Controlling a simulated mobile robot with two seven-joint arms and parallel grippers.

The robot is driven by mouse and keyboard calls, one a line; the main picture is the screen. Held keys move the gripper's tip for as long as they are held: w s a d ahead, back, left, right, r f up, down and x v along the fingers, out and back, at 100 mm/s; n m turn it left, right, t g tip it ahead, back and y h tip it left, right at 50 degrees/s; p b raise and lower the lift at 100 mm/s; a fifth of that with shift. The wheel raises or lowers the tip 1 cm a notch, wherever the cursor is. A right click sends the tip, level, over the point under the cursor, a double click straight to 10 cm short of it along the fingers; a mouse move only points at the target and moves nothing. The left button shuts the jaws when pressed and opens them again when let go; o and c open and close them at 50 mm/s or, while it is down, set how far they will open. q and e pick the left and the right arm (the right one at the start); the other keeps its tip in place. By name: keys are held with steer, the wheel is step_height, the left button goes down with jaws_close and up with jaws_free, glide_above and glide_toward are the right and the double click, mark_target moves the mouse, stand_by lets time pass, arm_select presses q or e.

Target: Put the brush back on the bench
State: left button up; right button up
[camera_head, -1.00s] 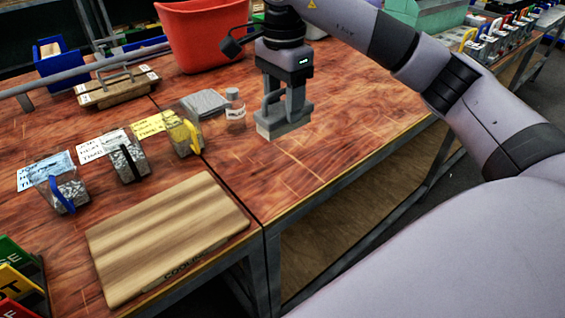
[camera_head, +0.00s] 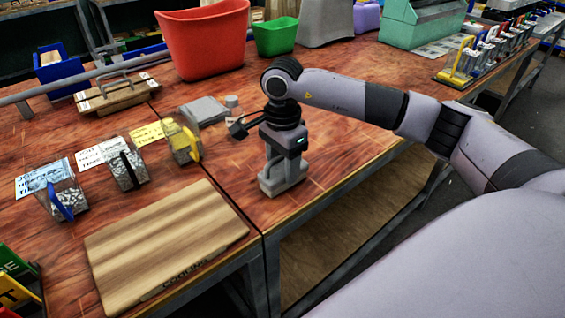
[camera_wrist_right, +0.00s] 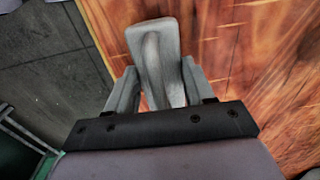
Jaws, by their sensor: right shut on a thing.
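The grey brush (camera_head: 267,186) is upright in my right gripper (camera_head: 285,172), low at the bench top, near the front edge. I cannot tell for sure whether its base touches the wood. In the right wrist view, the brush (camera_wrist_right: 152,42) shows between the two fingers of my right gripper (camera_wrist_right: 155,90), which are shut on its handle. The wooden bench (camera_head: 335,160) lies under and around it. My left gripper is not in view.
A wooden board marked "COOLING" (camera_head: 165,245) lies to the left. Several sample moulds, one with a yellow handle (camera_head: 184,143), stand beyond it. A grey cloth-like item (camera_head: 203,110) and small jar (camera_head: 232,102) are behind. A red bin (camera_head: 203,40) and green bin (camera_head: 275,37) stand at the back.

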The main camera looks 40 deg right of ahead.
steer(key=shift+f, duration=0.1)
steer(key=o, duration=1)
step_height(320, 180, up, 12)
steer(key=shift+r, duration=0.15)
